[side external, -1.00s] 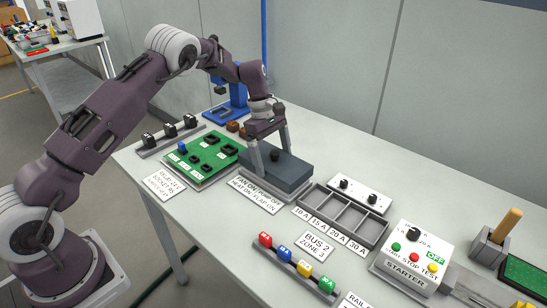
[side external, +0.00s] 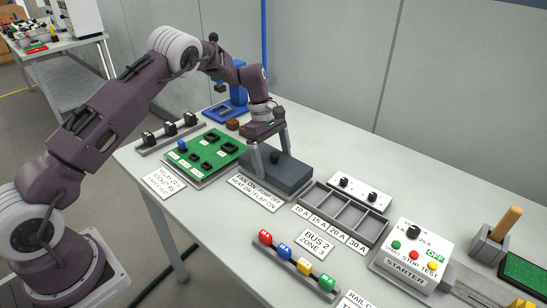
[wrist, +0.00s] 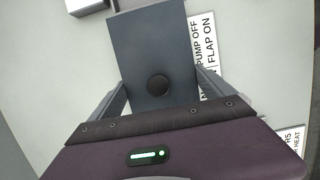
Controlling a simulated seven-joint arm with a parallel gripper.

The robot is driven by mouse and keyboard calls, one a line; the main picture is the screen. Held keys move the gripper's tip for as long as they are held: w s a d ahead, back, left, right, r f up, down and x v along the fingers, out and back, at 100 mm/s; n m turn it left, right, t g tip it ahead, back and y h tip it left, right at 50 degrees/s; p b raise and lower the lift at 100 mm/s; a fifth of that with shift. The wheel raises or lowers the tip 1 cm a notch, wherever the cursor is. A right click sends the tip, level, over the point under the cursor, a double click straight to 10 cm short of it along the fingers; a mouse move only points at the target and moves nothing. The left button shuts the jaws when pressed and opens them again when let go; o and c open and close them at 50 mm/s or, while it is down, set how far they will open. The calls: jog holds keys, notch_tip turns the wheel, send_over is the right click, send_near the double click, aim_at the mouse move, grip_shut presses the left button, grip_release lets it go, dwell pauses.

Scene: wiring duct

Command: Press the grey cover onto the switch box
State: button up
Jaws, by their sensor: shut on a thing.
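The grey cover (side external: 292,172) is a dark flat block with a round black knob (side external: 275,158) on top. It lies level behind the white label plate (side external: 253,192) reading FAN ON, PUMP OFF, HEAT ON, FLAP ON. My gripper (side external: 271,160) straddles the cover from above, shut on it, with one finger on each side. The wrist view also shows the cover (wrist: 150,40) between the two fingers, with its knob (wrist: 158,85) near the palm. The switch box is hidden under the cover, and I cannot tell whether the cover is fully seated.
A green socket board (side external: 208,155) stands close on the left. An empty grey compartment tray (side external: 345,215) is close on the right. Coloured blocks in a rail (side external: 295,265) and a starter box (side external: 412,255) stand farther right. Bare table lies behind the cover.

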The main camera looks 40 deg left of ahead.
aim_at(269, 158)
jog(key=shift+f, duration=0.45)
jog(key=o, duration=1.2)
jog(key=shift+r, duration=0.1)
jog(key=v, duration=0.7)
